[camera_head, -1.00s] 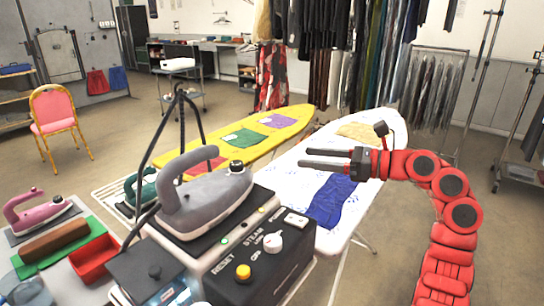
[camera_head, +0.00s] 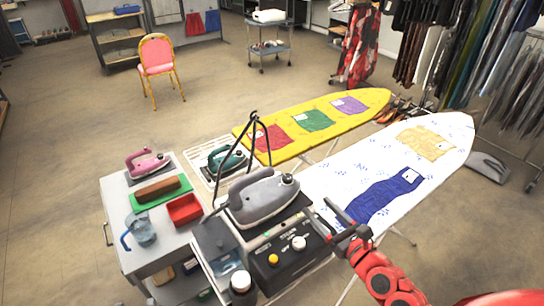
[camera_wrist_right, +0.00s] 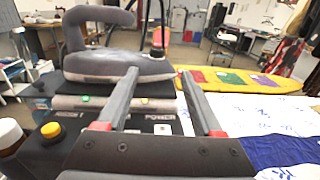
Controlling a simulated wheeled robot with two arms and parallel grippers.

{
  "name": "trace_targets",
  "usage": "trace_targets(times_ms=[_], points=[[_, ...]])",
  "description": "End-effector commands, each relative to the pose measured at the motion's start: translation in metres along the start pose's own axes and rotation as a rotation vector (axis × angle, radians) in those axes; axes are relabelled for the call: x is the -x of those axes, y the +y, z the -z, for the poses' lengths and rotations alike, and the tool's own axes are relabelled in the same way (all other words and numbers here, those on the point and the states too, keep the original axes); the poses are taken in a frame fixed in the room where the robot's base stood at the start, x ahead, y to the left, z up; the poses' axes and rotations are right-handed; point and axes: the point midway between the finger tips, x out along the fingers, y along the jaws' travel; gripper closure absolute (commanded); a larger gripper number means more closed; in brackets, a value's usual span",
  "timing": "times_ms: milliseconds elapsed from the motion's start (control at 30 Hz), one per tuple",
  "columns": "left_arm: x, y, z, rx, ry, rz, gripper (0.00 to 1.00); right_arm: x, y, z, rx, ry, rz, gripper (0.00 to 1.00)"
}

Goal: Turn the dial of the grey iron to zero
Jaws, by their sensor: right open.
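The grey iron (camera_head: 260,200) rests on top of its steam station, and shows in the wrist view (camera_wrist_right: 115,65) beyond my fingers. The station's black control panel (camera_head: 285,275) carries a white dial (camera_head: 299,243) and a yellow button (camera_head: 272,260). A small dark knob with a pale top (camera_head: 287,178) sits on the iron's front. My right gripper (camera_head: 319,209) is open and empty, just right of the panel, touching nothing I can make out. My left gripper is out of view.
A white ironing board (camera_head: 385,160) with blue and yellow cloths lies to the right. A yellow board (camera_head: 300,146) is behind. A pink iron (camera_head: 147,163), red tray (camera_head: 184,208) and jug (camera_head: 140,230) stand on the left cart. A cable stand (camera_head: 253,118) rises behind the iron.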

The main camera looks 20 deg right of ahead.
Motion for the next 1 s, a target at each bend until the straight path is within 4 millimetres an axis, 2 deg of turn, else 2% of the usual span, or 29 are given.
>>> trace_targets(times_ms=[100, 267, 700, 1000], points=[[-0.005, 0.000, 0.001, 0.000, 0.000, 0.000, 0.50, -0.001, 0.007, -0.001, -0.006, 0.000, -0.004, 0.32], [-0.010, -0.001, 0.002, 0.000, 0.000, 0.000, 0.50, -0.011, 0.005, -0.001, -0.007, 0.001, -0.002, 0.32], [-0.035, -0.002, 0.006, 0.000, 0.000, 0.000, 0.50, -0.057, 0.006, -0.003, -0.003, 0.001, -0.005, 0.32], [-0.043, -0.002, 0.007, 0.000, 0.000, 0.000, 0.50, -0.096, 0.006, -0.001, -0.003, 0.001, -0.006, 0.32]])
